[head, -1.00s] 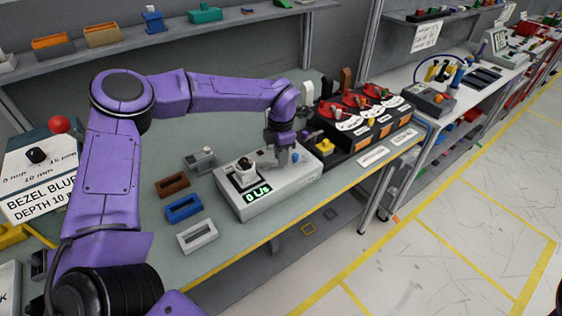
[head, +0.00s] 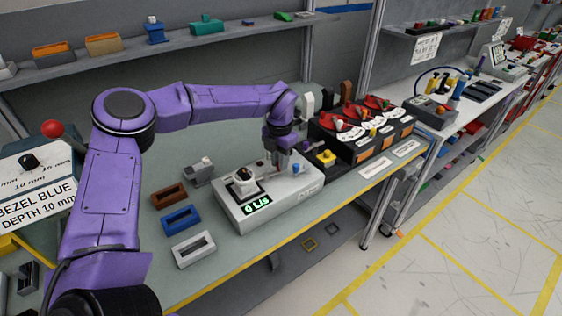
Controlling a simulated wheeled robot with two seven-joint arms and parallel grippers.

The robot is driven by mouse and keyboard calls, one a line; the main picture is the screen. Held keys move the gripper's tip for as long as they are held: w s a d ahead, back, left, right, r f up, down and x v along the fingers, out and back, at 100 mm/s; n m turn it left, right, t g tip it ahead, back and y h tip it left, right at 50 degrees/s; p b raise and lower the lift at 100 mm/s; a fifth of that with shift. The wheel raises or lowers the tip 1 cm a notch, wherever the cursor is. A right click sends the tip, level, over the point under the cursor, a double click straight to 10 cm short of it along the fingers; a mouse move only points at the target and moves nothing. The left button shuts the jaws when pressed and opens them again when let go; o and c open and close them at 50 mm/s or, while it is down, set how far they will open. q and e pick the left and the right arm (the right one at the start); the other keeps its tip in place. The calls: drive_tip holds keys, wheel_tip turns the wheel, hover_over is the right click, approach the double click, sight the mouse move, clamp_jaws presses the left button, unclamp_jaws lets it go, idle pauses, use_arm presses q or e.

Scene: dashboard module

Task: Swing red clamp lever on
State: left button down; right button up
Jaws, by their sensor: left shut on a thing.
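The grey test box (head: 290,196) stands on the bench, with a green-lit display reading "0 l/s" and a white-and-black fixture (head: 243,180) on its top left. My left gripper (head: 278,166) points down at the top of this box, just right of the fixture. It is shut on a small part there, which I take to be the red clamp lever; the fingers and wrist hide most of it, and its angle cannot be told. My right gripper is not in view.
Brown, blue (head: 181,218) and white (head: 193,249) bezels lie left of the box, with a grey clamp-like block (head: 198,172) behind. A yellow-topped button (head: 326,157) and a black unit with red-topped dials (head: 362,136) stand close on the right.

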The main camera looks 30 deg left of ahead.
use_arm(q)
drive_tip(key=shift+s+f, duration=0.1)
drive_tip(key=shift+f, duration=0.1)
drive_tip(key=c, duration=1.1)
unclamp_jaws()
drive_tip(key=shift+o, duration=0.4)
drive_tip(key=shift+a, duration=0.2)
drive_tip(key=shift+d+r, duration=0.1)
drive_tip(key=shift+r, duration=0.1)
wheel_tip(320, 180, up, 10)
drive_tip(key=b, duration=0.2)
drive_tip(key=shift+r, duration=0.15)
